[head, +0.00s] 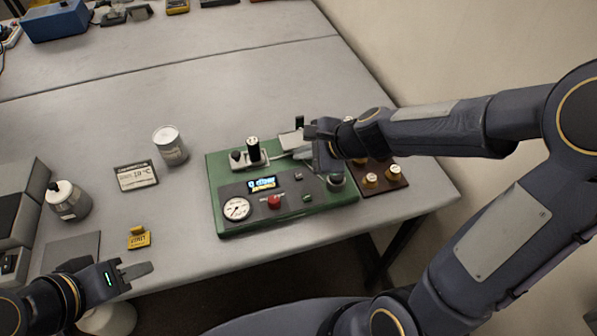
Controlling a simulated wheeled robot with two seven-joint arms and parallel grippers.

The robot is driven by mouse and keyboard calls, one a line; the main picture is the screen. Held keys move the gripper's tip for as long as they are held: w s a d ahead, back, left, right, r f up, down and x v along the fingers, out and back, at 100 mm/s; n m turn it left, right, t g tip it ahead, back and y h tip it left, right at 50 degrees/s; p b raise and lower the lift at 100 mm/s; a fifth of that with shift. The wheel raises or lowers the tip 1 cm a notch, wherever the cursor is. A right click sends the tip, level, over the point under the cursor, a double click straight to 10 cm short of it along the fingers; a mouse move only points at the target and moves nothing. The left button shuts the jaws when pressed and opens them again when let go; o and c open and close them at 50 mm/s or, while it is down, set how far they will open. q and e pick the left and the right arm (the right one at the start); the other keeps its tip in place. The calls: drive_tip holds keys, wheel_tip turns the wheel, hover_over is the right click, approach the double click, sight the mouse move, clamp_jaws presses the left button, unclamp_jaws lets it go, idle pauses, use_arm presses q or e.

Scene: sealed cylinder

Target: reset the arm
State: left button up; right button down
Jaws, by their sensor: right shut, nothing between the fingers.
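My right arm reaches in from the right, and my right gripper (312,150) is over the back right part of the green panel (228,225). It is shut with nothing held; whether its fingertips touch the panel's parts is hard to see. My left gripper (135,271) is at the lower left, at the front edge of the table (90,130), apart from the panel. Nothing shows in it, but this angle does not show whether its fingers are open or shut.
The panel carries a gauge (237,209), a red button (274,202) and a lit display (262,184). A brown board with knobs (379,184) lies right of it.

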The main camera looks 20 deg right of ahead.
idle(0.6)
drive_tip(key=s+d+r+n, duration=0.3)
drive_tip(key=s+r+n, duration=0.4)
drive_tip(key=s+n, duration=0.4)
drive_tip(key=s+d+f+n+h, duration=0.1)
drive_tip(key=s+n, duration=0.1)
drive_tip(key=s, duration=0.3)
drive_tip(key=s+d+n+g+h, duration=0.1)
drive_tip(key=s+d+n, duration=0.1)
drive_tip(key=s, duration=0.3)
drive_tip(key=shift+s+d+f+n+h, duration=0.15)
drive_tip(key=shift+d+f+n+h, duration=0.2)
drive_tip(key=shift+n, duration=0.45)
